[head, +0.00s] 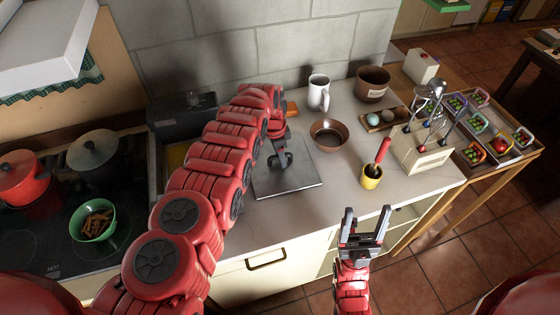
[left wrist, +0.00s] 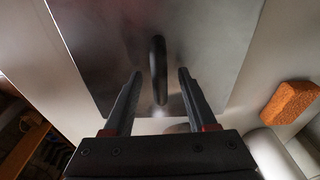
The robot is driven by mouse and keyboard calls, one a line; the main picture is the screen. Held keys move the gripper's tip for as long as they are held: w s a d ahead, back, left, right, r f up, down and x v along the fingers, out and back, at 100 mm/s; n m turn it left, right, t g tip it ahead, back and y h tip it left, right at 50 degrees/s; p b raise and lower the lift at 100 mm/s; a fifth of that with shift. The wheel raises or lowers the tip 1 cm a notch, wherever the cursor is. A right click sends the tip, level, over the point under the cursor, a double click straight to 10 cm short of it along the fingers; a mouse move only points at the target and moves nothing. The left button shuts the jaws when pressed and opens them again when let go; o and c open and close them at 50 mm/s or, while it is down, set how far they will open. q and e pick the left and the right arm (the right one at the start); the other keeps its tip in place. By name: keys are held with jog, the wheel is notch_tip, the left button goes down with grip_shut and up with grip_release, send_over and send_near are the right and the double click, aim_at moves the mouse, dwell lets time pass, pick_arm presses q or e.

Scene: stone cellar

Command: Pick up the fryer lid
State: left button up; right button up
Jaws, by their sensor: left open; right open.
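The fryer lid (head: 297,183) is a flat, square metal plate lying on the pale counter. In the left wrist view the lid (left wrist: 215,45) fills the upper middle, and its dark upright handle (left wrist: 158,68) stands between and just beyond my fingers. My left gripper (head: 281,160) is over the lid at its handle, pointing down. In the left wrist view its two fingers (left wrist: 158,90) are apart, one on each side of the handle, with gaps showing. My right gripper (head: 364,226) is open and empty in front of the counter edge. My left arm hides part of the counter.
A brown bowl (head: 329,135), white pitcher (head: 318,93) and orange sponge (left wrist: 291,101) lie near the lid. A yellow cup (head: 371,177) stands to its right. The stove at left holds a green bowl (head: 93,221) and a red pot (head: 24,178).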

pick_arm(q)
jog(key=shift+f, duration=0.2)
grip_shut()
dwell(1.4)
